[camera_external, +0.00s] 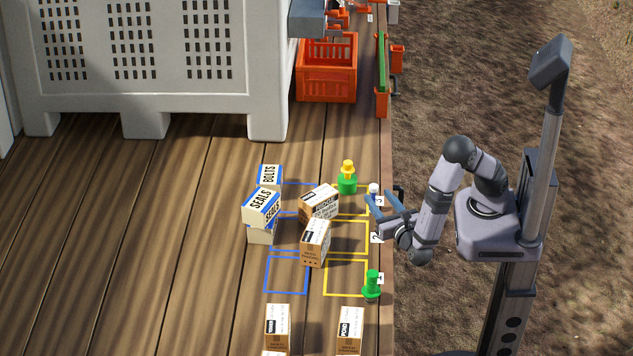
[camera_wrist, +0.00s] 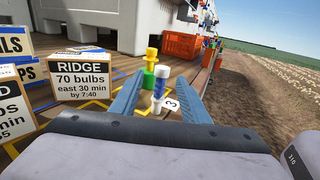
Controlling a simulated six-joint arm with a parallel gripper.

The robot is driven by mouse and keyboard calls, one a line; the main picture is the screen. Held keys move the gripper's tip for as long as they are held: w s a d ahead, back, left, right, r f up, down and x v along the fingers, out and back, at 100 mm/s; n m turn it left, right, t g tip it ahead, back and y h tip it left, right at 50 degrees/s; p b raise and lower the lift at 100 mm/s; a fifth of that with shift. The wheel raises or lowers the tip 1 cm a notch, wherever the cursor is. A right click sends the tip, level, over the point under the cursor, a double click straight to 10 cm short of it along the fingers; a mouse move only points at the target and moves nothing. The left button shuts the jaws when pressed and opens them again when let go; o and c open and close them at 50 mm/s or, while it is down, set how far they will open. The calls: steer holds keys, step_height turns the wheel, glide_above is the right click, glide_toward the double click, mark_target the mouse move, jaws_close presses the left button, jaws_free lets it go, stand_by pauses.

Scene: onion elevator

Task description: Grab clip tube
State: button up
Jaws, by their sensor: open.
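A small upright tube with a white top and a blue band (camera_wrist: 159,84), likely the clip tube, stands on the deck. In the wrist view it appears between my two blue fingers, in front of their tips. In the external view only its white top (camera_external: 374,188) shows clearly near the deck's right edge. My gripper (camera_external: 384,197) is open and empty, reaching in from the right beside the tube. The fingers also frame it in the wrist view (camera_wrist: 159,98). I cannot tell the exact gap between fingers and tube.
A green and yellow peg (camera_external: 347,178) stands just behind the tube. A green peg (camera_external: 372,286) stands nearer. Cardboard boxes, including the RIDGE box (camera_wrist: 84,78), stand to the left. An orange crate (camera_external: 327,78) and a large grey bin (camera_external: 150,60) are farther back.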

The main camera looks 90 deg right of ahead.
mark_target(374, 190)
steer(key=shift+r+p+x, duration=0.2)
steer(key=shift+p+x, duration=1.1)
steer(key=shift+x, duration=0.8)
steer(key=shift+w+d+f, duration=0.15)
steer(key=shift+d, duration=0.45)
jaws_close()
